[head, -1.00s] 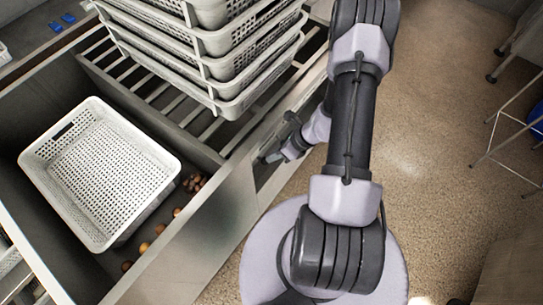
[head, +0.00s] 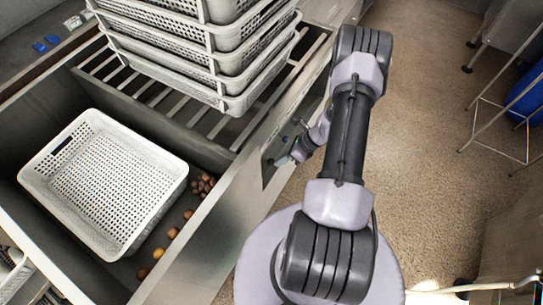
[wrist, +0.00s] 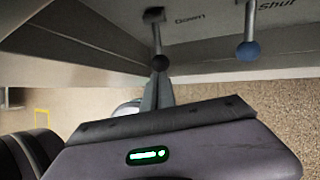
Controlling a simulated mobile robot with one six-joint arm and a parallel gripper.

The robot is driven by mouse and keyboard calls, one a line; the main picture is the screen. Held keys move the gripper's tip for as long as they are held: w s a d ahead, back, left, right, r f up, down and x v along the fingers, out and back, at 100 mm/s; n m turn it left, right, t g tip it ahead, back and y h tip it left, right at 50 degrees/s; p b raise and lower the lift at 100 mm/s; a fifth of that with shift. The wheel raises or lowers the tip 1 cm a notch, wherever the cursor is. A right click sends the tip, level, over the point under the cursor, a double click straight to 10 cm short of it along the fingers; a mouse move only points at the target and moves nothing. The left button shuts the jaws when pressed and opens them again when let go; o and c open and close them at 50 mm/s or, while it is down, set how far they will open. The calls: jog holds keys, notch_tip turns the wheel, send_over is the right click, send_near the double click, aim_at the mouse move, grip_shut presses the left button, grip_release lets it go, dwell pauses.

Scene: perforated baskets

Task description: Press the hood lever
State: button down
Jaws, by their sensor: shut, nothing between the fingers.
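In the wrist view two levers hang from a grey panel. One has a black knob (wrist: 160,63) beside the word "Down"; the other has a blue knob (wrist: 248,50) near the word "Shut". I cannot tell which is the hood lever. My gripper (wrist: 158,80) is shut and empty, its fingertips right at the black knob in the picture. I cannot tell whether they touch it. In the head view my gripper (head: 281,161) is at a recessed dark panel (head: 270,172) on the front of the steel counter, where the levers are too small to tell apart.
A white perforated basket (head: 148,163) sits in a steel basin, with several round brown items (head: 173,233) beside it. A stack of grey baskets (head: 238,104) stands on a slatted rack. Open floor (head: 430,160) lies to the right, with a wire-legged stool (head: 500,150) further over.

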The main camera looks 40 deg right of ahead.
jog(key=shift+d, duration=0.15)
jog(key=shift+r, duration=0.1)
jog(key=shift+r+p, duration=0.6)
jog(key=shift+r, duration=0.15)
jog(key=s+d+r+p, duration=0.4)
jog(key=s+d, duration=0.4)
jog(key=s, duration=0.2)
jog(key=shift+d+r, duration=0.25)
jog(key=shift+r, duration=0.05)
